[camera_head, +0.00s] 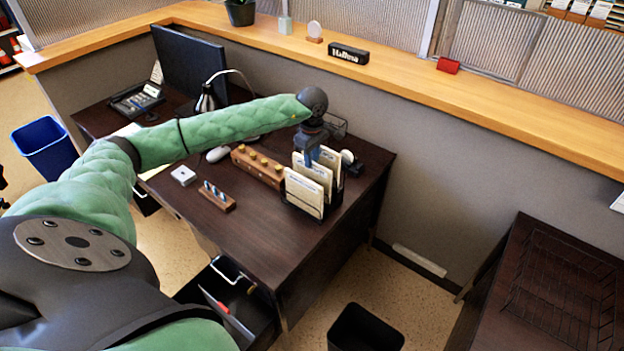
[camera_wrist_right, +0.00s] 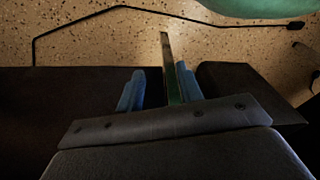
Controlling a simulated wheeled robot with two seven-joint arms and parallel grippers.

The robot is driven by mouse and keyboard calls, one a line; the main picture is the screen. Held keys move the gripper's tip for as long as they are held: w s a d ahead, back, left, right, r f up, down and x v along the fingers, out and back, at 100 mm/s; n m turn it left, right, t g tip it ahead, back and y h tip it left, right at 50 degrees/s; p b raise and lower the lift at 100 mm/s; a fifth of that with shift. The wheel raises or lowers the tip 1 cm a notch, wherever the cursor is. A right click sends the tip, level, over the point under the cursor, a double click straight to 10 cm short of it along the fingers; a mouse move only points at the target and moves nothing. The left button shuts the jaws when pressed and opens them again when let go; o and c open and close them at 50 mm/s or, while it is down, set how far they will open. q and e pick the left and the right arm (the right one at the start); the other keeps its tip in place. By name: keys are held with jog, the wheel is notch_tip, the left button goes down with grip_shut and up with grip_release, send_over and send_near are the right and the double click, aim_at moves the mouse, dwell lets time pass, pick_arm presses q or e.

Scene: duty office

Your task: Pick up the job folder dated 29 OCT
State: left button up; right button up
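Several cream job folders (camera_head: 311,170) stand upright in a black rack (camera_head: 302,205) near the right end of the desk. Their dates are too small to read, so I cannot tell which is 29 OCT. My left gripper (camera_head: 309,159) points down at the folder tops, its blue fingers overlapping them in the head view. I cannot tell if it touches or grips one. My right gripper (camera_wrist_right: 158,92) shows in the right wrist view with its blue fingers apart. A thin greenish strip (camera_wrist_right: 172,75) shows between them, near the right finger; I see no grip on it.
A wooden block with yellow knobs (camera_head: 257,166) stands left of the rack, and a small wooden holder (camera_head: 216,196) is in front. A monitor (camera_head: 190,62) and phone (camera_head: 138,98) are further left. An open drawer (camera_head: 262,312) and black bin (camera_head: 366,330) are below. The desk's front right is clear.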

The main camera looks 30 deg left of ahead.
aim_at(312, 179)
pick_arm(q)
notch_tip(312, 179, down, 3)
jog(key=shift+r, duration=0.2)
grip_shut()
jog(key=shift+r, duration=0.1)
